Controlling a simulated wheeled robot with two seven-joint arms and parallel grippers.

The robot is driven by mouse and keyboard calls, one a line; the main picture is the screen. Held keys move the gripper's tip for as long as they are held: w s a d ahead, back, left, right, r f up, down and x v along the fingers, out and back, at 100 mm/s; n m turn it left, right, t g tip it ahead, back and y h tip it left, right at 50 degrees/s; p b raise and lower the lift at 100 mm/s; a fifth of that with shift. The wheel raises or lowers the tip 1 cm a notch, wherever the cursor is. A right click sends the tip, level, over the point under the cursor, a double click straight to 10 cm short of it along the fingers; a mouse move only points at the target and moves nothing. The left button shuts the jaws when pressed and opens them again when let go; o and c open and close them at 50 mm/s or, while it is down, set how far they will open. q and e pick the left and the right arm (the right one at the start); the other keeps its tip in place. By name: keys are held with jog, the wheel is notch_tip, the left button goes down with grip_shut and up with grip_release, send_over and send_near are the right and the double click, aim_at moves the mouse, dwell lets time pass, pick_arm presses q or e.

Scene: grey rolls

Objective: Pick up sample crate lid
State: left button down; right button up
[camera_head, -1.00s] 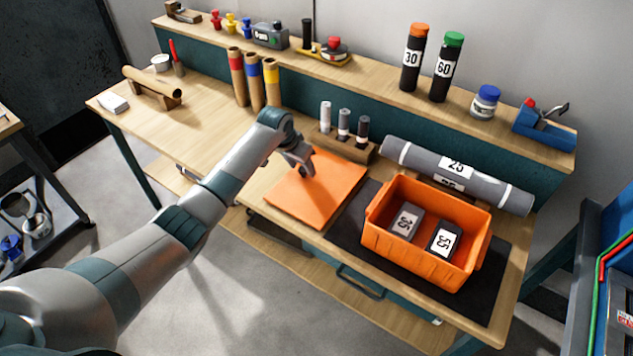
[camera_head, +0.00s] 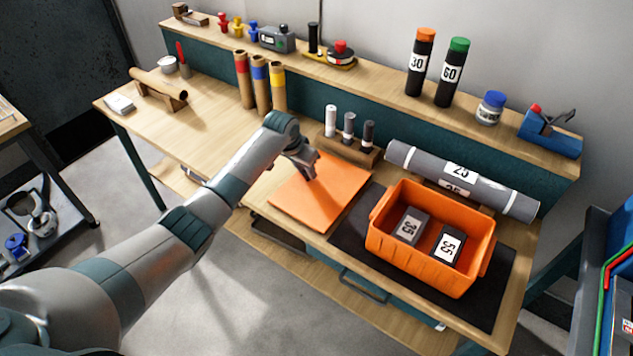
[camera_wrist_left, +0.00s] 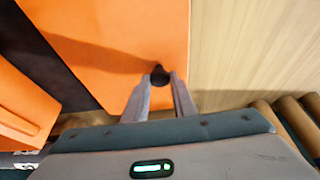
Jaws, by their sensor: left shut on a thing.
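The sample crate lid (camera_head: 305,208) is a flat orange panel on the bench, left of the open orange crate (camera_head: 420,262). In the left wrist view the lid (camera_wrist_left: 110,30) has a small dark knob (camera_wrist_left: 159,75). My left gripper (camera_head: 312,178) is over the lid's rear part, fingers pointing down. In the left wrist view its fingers (camera_wrist_left: 160,82) are shut on the knob from both sides. The lid appears to lie flat on the bench; I see no clear gap under it. My right gripper is not in view.
The crate holds two grey blocks and stands on a dark mat (camera_head: 352,240). A small-roll rack (camera_head: 345,150) is just behind the lid. A long grey roll (camera_head: 420,165) lies behind the crate. Coloured-band tubes (camera_head: 262,85) stand back left. The left bench top is mostly clear.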

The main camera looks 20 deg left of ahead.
pick_arm(q)
notch_tip(320, 180, up, 10)
jog(key=b, duration=0.2)
jog(key=shift+b, duration=0.4)
dwell(0.4)
